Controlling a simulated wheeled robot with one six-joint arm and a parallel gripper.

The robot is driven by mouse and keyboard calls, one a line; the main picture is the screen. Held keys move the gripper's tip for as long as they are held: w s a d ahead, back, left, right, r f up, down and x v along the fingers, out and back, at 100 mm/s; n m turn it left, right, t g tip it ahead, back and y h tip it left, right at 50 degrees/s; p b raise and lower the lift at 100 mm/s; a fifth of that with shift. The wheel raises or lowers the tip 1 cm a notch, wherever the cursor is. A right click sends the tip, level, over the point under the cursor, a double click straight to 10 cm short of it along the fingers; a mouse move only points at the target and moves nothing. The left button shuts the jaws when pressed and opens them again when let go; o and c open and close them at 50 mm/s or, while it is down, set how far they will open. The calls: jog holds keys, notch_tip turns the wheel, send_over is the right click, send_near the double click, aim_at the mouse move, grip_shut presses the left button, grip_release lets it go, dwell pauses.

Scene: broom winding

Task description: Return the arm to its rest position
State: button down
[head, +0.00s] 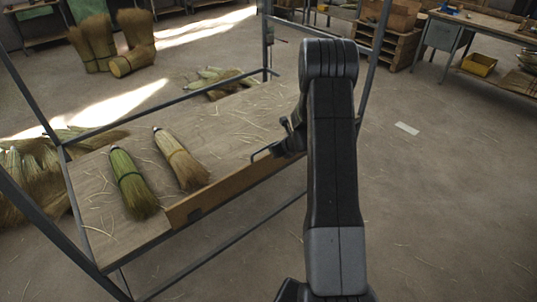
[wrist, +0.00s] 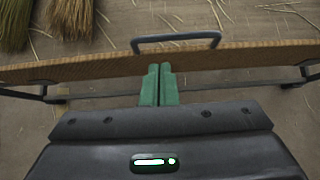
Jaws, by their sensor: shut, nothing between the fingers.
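My arm (head: 335,165) reaches up and away from the bottom of the head view, bent over at its dark top joint. My gripper shows in the wrist view as two green fingers (wrist: 158,85) pressed together, with nothing between them. The fingertips appear close to the front wooden edge (wrist: 100,66) of the bench; I cannot tell whether they touch it. A dark bent metal handle (wrist: 176,38) is at that edge, just beyond the fingertips. In the head view my arm hides the gripper's fingers.
A green broom head (head: 132,182) and a tan one (head: 181,158) lie on the workbench (head: 225,128), among loose straws. A metal frame post (head: 374,60) stands just right of my arm's top. Open floor (head: 450,190) lies to the right.

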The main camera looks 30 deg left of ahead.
jog(key=d+r, duration=0.1)
jog(key=s+d+r, duration=0.1)
jog(key=r, duration=0.2)
jog(key=shift+s+d+r, duration=0.15)
jog(key=shift+d+r, duration=0.2)
jog(key=shift+d, duration=0.05)
